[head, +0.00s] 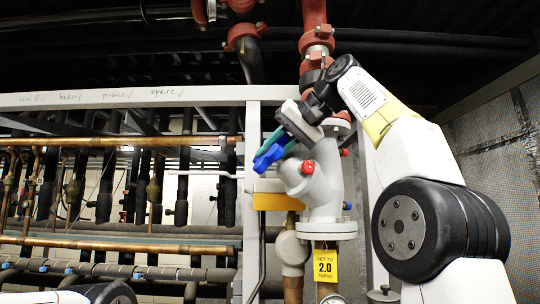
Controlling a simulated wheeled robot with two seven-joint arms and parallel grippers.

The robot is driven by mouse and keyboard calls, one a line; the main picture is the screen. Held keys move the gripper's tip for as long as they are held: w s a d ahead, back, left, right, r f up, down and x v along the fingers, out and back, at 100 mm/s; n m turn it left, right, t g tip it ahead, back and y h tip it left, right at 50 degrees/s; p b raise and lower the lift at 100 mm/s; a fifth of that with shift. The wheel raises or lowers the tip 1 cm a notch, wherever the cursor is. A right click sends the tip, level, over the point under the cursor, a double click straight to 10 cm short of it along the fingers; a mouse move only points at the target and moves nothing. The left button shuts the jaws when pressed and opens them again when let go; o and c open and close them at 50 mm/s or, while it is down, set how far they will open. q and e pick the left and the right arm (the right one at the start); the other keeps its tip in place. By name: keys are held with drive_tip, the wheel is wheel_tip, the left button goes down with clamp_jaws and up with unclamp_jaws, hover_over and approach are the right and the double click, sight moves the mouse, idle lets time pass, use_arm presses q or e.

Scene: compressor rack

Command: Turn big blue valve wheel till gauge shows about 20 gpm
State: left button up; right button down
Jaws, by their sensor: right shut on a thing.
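The blue valve wheel (269,158) is seen nearly edge-on at the left of a light grey valve body (324,180). A teal part shows along its upper right side. My right gripper (291,127) reaches in from the right and is shut on the wheel's upper part, which its fingers partly hide. No gauge reading can be made out; a round thing (333,298) is cut off by the bottom edge, and I cannot tell what it is. My left gripper is not in view.
Red pipe fittings (317,40) rise above the valve. A pale frame post (252,200) stands just left of the wheel. Copper pipes (110,141) and dark pipes fill the rack on the left. A mesh wall panel (500,135) is at the right.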

idle(0.7)
drive_tip(key=c, duration=1.6)
unclamp_jaws()
drive_tip(key=shift+o, duration=0.2)
